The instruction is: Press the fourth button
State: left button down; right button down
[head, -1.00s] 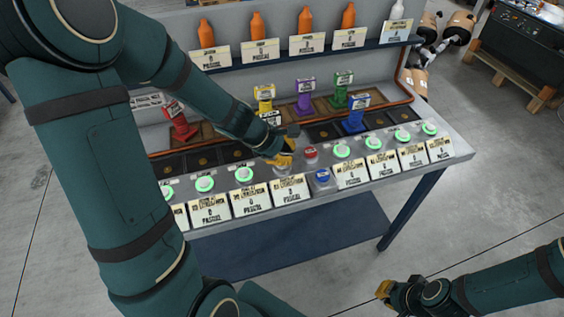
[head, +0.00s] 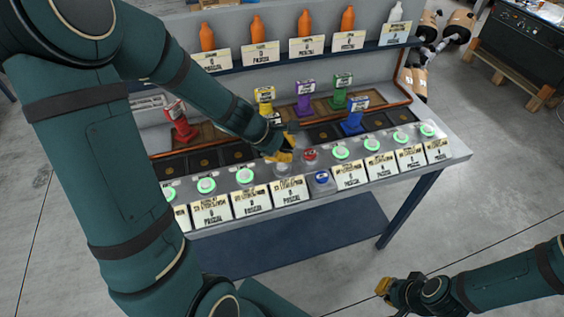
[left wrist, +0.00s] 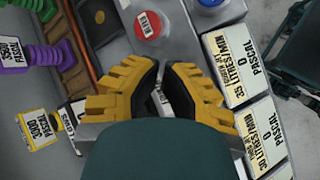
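A row of lit green buttons runs along the bench front. Three show left of my left gripper, at far left (head: 170,193), then second (head: 206,185) and third (head: 244,176). More stand to the right, such as this green button (head: 341,151). My left gripper (head: 286,154) points down over the row just right of the third green button, and hides the spot beneath.
A red button (head: 310,154) and a blue button (head: 322,177) stand just right of my left gripper. Label plates (head: 251,202) line the bench front. Coloured valves, such as the purple one (head: 304,95), stand behind. Orange bottles (head: 257,30) stand on the shelf.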

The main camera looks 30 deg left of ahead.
aim_at(286, 163)
pick_arm(q)
notch_tip(286, 163, up, 5)
jog(key=p, duration=0.3)
jog(key=shift+f+p, duration=0.2)
jog(key=shift+p, duration=0.2)
jog(key=shift+a, duration=0.1)
